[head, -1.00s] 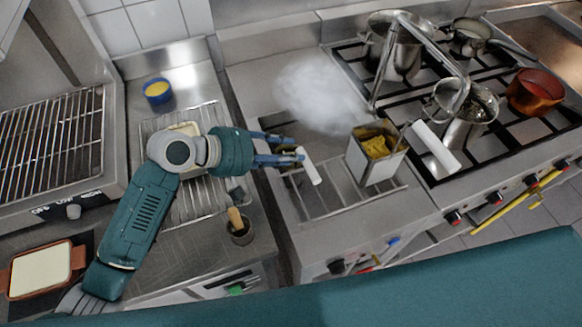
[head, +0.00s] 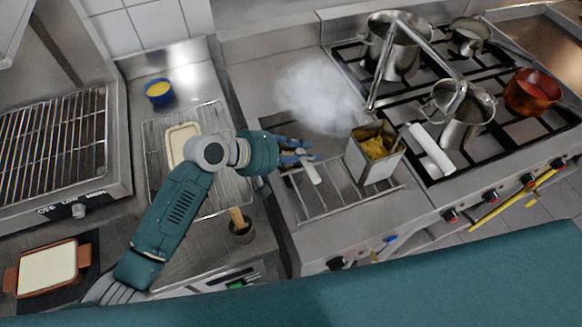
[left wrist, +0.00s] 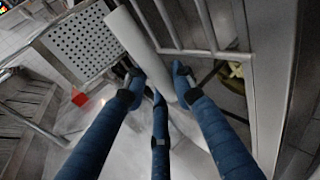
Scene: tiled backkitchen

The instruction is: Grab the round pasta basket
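The round pasta basket's body is not clear. A white handle (head: 312,173) shows by my left gripper, over the left part of the pasta cooker; the fingers hide its upper end. In the left wrist view, that white handle (left wrist: 137,38) runs down between the fingertips of my left gripper (left wrist: 160,85). The fingers (head: 297,150) flank it closely; I cannot tell whether they press on it. A square basket with yellow pasta (head: 377,147) stands to the right, with its own white handle (head: 431,150). My right gripper is not in view.
Steam (head: 318,97) rises behind the baskets. A stove with steel pots (head: 463,103) and a copper pan (head: 531,92) is at right. A blue bowl (head: 158,91), a wire rack (head: 208,125) and a small pot (head: 240,230) are at left. A grill (head: 52,140) is at far left.

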